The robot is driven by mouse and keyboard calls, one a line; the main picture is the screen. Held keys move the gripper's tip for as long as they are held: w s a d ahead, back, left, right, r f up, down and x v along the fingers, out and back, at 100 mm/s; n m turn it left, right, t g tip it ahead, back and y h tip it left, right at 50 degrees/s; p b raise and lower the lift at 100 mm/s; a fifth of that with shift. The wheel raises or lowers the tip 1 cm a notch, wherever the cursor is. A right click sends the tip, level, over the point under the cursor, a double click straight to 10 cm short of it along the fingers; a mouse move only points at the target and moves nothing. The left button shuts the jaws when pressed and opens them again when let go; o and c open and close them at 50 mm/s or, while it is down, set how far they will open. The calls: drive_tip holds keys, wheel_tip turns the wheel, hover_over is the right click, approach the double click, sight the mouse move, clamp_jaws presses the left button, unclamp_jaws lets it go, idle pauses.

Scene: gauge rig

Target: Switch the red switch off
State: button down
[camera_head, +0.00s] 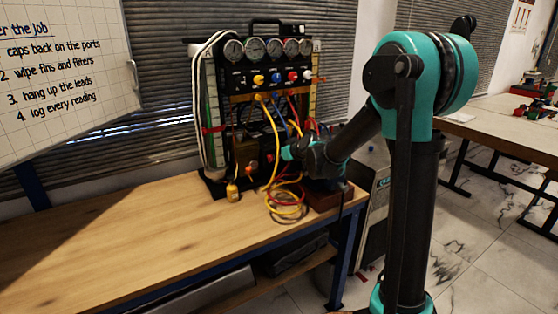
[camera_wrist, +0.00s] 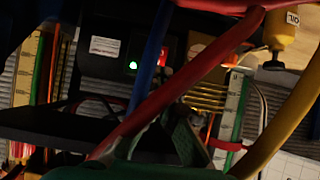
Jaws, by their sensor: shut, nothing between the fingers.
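The gauge rig (camera_head: 265,75) stands at the back of the workbench. A small red part, seemingly the red switch (camera_head: 270,158), shows low on the rig, just left of my gripper (camera_head: 287,153). In the wrist view, a lit red switch (camera_wrist: 164,54) sits on a dark box beside a green light (camera_wrist: 133,65). A blue hose and a red hose cross close in front and partly hide it. My gripper is shut and empty, its tip pointing at the lower rig. In the wrist view, my gripper (camera_wrist: 186,140) is dark and partly covered, apart from the switch.
Yellow, red and blue hoses (camera_head: 270,130) hang down the rig's front and coil on the workbench (camera_head: 130,235). A yellow bottle (camera_head: 232,191) stands at the rig's lower left. The bench's left part is clear. A whiteboard (camera_head: 60,70) is at the upper left.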

sight(271, 162)
drive_tip(key=r+v, duration=0.1)
drive_tip(key=v, duration=0.8)
drive_tip(key=shift+w+a, duration=0.2)
drive_tip(key=shift+w, duration=0.05)
drive_tip(key=shift+s+f+g+h, duration=0.35)
drive_tip(key=shift+f+g+h, duration=0.05)
drive_tip(key=shift+f+g, duration=0.1)
drive_tip(key=x, duration=1.4)
